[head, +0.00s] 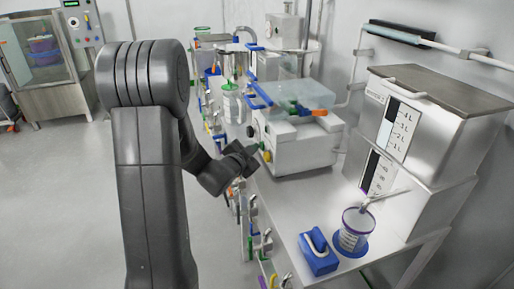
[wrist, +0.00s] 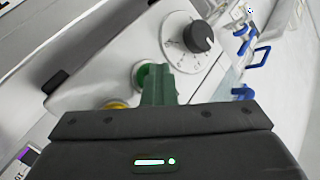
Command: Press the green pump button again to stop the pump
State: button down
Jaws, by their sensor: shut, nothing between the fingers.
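The white pump unit (head: 305,152) stands on the bench, its front panel facing my arm. In the wrist view, the green pump button (wrist: 141,74) is partly hidden behind my gripper (wrist: 155,70). The dark green fingers are shut with nothing between them, and their tips overlap the button's right side. I cannot tell whether they touch it. A yellow button (wrist: 117,104) is beside the green one, partly covered by my gripper body. A black dial knob (wrist: 203,37) is above right. In the head view, my gripper (head: 254,150) is close to the pump's front left corner.
A blue holder (head: 318,262) and a purple-rimmed cup (head: 354,232) stand on the front of the bench. Steel tanks (head: 420,150) are on the right. A green-capped bottle (head: 232,105) is behind my gripper. Valves line the bench's left edge; the floor (head: 60,200) at left is clear.

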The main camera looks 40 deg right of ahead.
jog(key=shift+w+a, duration=0.3)
jog(key=shift+a, duration=0.6)
jog(key=shift+w+a, duration=0.25)
jog(key=shift+a, duration=0.7)
jog(key=shift+w+a, duration=0.3)
jog(key=shift+a, duration=0.6)
jog(key=c, duration=2.2)
grip_release()
